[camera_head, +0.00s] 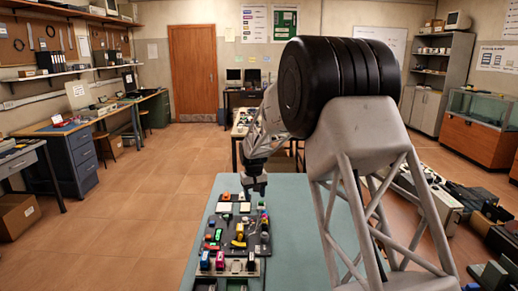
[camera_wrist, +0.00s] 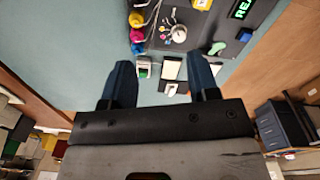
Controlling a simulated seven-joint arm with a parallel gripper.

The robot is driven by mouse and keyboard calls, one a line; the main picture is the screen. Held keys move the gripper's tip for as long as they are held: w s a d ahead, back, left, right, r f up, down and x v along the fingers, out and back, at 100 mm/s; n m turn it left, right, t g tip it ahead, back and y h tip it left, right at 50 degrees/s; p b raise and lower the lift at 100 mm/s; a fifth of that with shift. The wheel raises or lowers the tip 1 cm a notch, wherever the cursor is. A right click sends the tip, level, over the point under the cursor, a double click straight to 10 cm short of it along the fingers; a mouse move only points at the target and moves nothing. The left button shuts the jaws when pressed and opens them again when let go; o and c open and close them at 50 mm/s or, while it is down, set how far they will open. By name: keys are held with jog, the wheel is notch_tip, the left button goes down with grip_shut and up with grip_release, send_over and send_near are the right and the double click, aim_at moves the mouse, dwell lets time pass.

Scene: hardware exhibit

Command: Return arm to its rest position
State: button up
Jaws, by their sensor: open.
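My gripper (camera_head: 254,188) hangs above the light blue table (camera_head: 290,200), over the far part of a dark board (camera_head: 262,243) that carries many small coloured parts. In the wrist view my gripper (camera_wrist: 161,72) shows two dark fingers spread apart with nothing between them. Beyond the fingertips lie a white card-like piece (camera_wrist: 172,67) and a small white and green part (camera_wrist: 143,66). My arm covers the right part of the table in the head view.
A row of small coloured blocks (camera_head: 220,262) stands at the near end of the table. Grey equipment (camera_head: 430,190) lies on the floor at right. The tiled floor (camera_head: 150,210) at left is clear.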

jog(key=s+d+r+m, duration=0.1)
jog(key=s+d+r, duration=0.35)
jog(key=s, duration=0.45)
jog(key=s+d+r+t, duration=0.1)
jog(key=s+d+r, duration=0.4)
jog(key=s, duration=0.4)
jog(key=s+d+r+m, duration=0.1)
jog(key=s+d+r, duration=0.3)
jog(key=s+r, duration=0.4)
jog(key=s+d+f, duration=0.1)
jog(key=s+d, duration=0.1)
jog(key=s, duration=0.9)
jog(key=s+d+f+m, duration=0.1)
jog(key=s+d, duration=0.1)
jog(key=s, duration=0.9)
jog(key=s+d+f+t, duration=0.1)
jog(key=s+d, duration=0.2)
jog(key=s, duration=0.9)
jog(key=shift+f+m, duration=0.3)
jog(key=shift+f, duration=0.05)
